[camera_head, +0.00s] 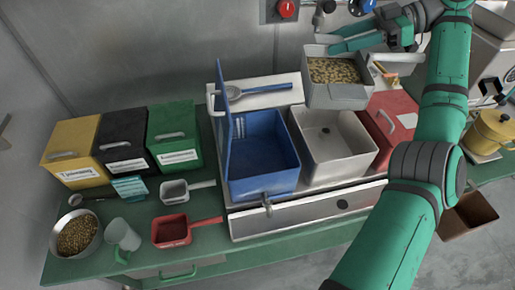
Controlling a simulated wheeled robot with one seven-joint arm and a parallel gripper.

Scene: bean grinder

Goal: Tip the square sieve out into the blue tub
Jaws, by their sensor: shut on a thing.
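The square sieve (337,97) is a grey, square-sided container with many small tan beans in it. It is held roughly level, high above the back of the white basin. My gripper (343,40) is shut on the sieve at its far rim; the exact contact is hard to make out. The blue tub (262,182) stands left of and below the sieve, its blue lid (222,125) swung up along its left side. The tub's inside looks empty.
The white basin (335,160) stands right of the blue tub, with a red lidded bin (397,117) beyond it. A blue spoon (255,89) lies on the white ledge behind. Yellow (69,150), black (120,150) and green (173,150) bins stand at left.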

